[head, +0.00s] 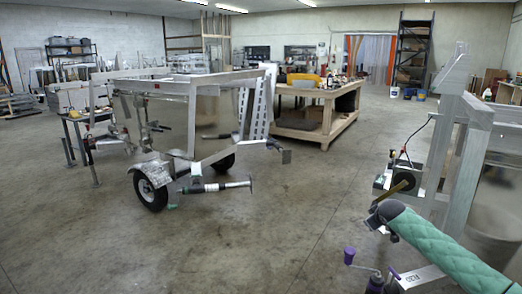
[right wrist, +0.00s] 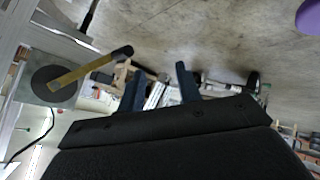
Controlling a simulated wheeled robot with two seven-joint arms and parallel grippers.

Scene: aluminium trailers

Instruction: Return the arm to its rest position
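My right arm, in a teal quilted sleeve, reaches in from the lower right of the head view. Its dark gripper (head: 379,222) is beside the winch on the near trailer frame. In the right wrist view my right gripper (right wrist: 158,88) shows two dark blue fingers spread apart, with only background between them. The winch's brass-coloured crank handle (right wrist: 85,70) is left of the fingers, and its black grip (right wrist: 123,53) is close to the left finger; I cannot tell whether they touch. My left arm and gripper are not in view.
An aluminium trailer frame (head: 466,150) with the winch (head: 403,181) stands at the right. A purple-knobbed crank (head: 349,256) is below my right gripper. Another trailer (head: 190,88) stands at the left, and a wooden workbench (head: 305,124) behind. The middle floor is clear.

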